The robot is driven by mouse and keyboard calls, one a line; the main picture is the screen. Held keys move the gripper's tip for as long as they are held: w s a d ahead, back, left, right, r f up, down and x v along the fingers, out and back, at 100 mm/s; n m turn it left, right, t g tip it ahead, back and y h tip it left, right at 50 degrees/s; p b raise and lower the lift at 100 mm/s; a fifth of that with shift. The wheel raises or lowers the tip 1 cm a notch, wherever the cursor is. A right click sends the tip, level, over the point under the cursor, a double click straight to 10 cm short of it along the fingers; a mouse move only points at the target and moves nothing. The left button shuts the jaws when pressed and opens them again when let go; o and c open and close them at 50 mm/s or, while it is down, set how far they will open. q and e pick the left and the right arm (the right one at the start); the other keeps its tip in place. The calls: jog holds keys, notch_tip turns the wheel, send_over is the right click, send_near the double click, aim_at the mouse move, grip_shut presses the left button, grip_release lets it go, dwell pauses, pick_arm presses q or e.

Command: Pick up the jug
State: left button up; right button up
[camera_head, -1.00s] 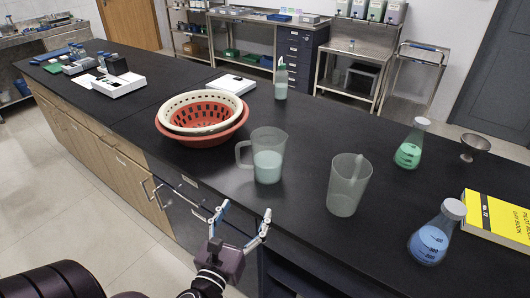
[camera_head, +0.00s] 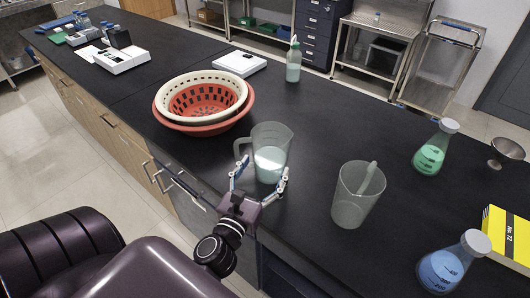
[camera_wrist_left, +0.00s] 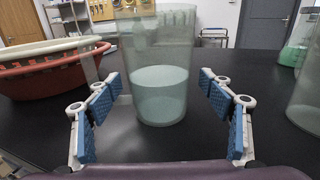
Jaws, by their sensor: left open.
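The jug (camera_head: 270,153) is a clear, handled vessel partly filled with pale green liquid. It stands upright on the black bench top, its handle toward the left in the head view. In the left wrist view the jug (camera_wrist_left: 160,92) stands ahead, centred between the fingers. My left gripper (camera_head: 260,177) is open and empty at the bench's front side, with its fingers toward the jug's near side. In the left wrist view its blue-padded fingertips (camera_wrist_left: 158,90) show a gap to the jug on both sides. My right gripper is not in view.
Red and cream baskets (camera_head: 203,126) sit to the left. A bottle (camera_head: 293,65) stands behind.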

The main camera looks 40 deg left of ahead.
pick_arm(q)
jog(key=p+x, duration=0.1)
jog(key=x, duration=0.3)
jog(key=shift+w+a+f, duration=0.1)
jog(key=shift+w+a, duration=0.1)
jog(key=shift+w, duration=0.1)
jog(key=c, duration=1.3)
jog(key=shift+c, duration=0.7)
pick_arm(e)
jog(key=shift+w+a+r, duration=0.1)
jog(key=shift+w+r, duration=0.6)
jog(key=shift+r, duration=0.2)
